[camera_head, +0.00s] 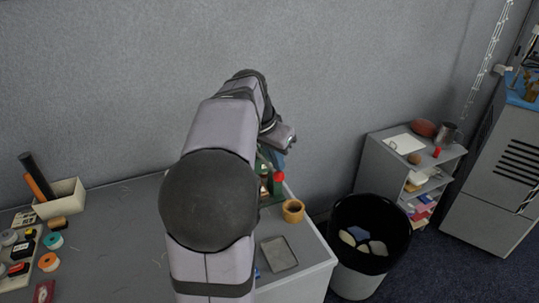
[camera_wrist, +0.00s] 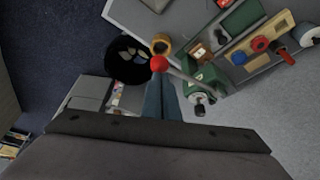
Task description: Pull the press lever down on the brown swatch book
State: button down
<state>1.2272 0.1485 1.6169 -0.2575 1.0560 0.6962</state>
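A green press (camera_wrist: 207,75) stands near the table's edge, with a lever (camera_wrist: 190,78) ending in a red ball knob (camera_wrist: 159,63). In the head view the red knob (camera_head: 278,178) and part of the green press show just right of my arm. My gripper (camera_wrist: 162,78) has its two blue-grey fingers together, tips at the red knob. I cannot tell whether they touch it. In the head view my gripper (camera_head: 283,148) is above the press, partly hidden by my arm. A small brown piece (camera_wrist: 198,52) by the press may be the swatch book; I cannot tell.
A tan ring-shaped roll (camera_head: 293,211) and a grey tray (camera_head: 279,254) are near the press. A black bin (camera_head: 370,222) stands on the floor at the table's right end. A shelf (camera_head: 378,165) is behind it. Spools and a pale box (camera_head: 62,200) are at left.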

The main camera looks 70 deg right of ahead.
aim_at(277, 175)
jog(key=shift+s+a+f+b, duration=0.1)
jog(key=shift+f+b, duration=0.35)
jog(key=shift+f, duration=0.5)
jog(key=shift+a+f+b, duration=0.1)
jog(key=shift+f+b, duration=1.15)
jog(key=shift+f, duration=0.4)
jog(key=shift+f+b, duration=1.15)
jog(key=shift+f, duration=0.5)
